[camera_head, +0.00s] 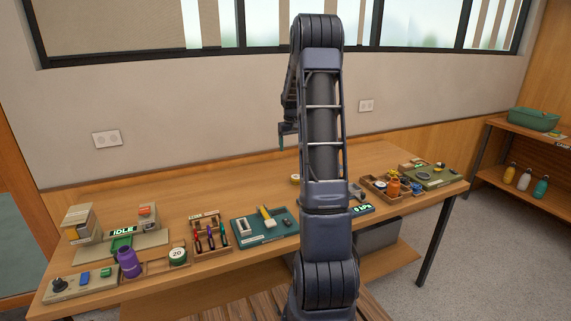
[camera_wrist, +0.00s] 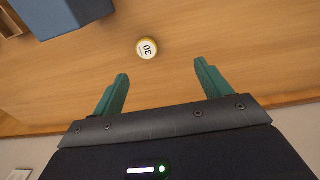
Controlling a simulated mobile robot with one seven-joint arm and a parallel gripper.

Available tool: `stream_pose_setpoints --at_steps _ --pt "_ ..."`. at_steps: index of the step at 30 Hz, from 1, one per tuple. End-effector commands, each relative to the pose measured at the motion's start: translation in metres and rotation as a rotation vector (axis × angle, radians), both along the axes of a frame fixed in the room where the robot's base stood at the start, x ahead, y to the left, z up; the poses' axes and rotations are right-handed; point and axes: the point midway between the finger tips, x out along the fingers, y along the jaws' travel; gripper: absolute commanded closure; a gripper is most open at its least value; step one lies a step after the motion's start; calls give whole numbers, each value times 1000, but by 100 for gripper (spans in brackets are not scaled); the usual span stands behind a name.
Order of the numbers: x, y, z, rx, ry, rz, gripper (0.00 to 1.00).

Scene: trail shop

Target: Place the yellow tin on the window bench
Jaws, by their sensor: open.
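The yellow tin (camera_wrist: 147,48) stands on the wooden bench under the window, seen from above with a white lid marked 30. The window bench (camera_head: 200,185) is a long wooden table against the wall. My gripper (camera_wrist: 160,85) is open and empty, its two green fingers apart, with the tin beyond the fingertips and not between them. In the head view my gripper (camera_head: 284,140) hangs above the back of the bench.
On the bench are a purple bottle (camera_head: 130,263), a green tin marked 20 (camera_head: 178,256), a tool rack (camera_head: 210,232), a teal tray (camera_head: 250,232) and a crate of small items (camera_head: 375,188). The back strip left of my arm is clear. A shelf (camera_head: 520,180) stands right.

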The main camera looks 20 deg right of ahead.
Motion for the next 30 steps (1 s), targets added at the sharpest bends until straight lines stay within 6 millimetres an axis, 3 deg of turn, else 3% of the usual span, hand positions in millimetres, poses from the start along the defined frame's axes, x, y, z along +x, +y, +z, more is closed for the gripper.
stream_pose_setpoints --at_steps 1,6,15,21,30 --pt "-10 12 17 -5 -14 4 23" --pt "-47 47 59 -15 -50 4 23" --pt "-123 102 117 -26 -115 4 23" --pt "-179 134 142 -28 -160 4 23" --pt "-265 173 161 -23 -227 3 23"
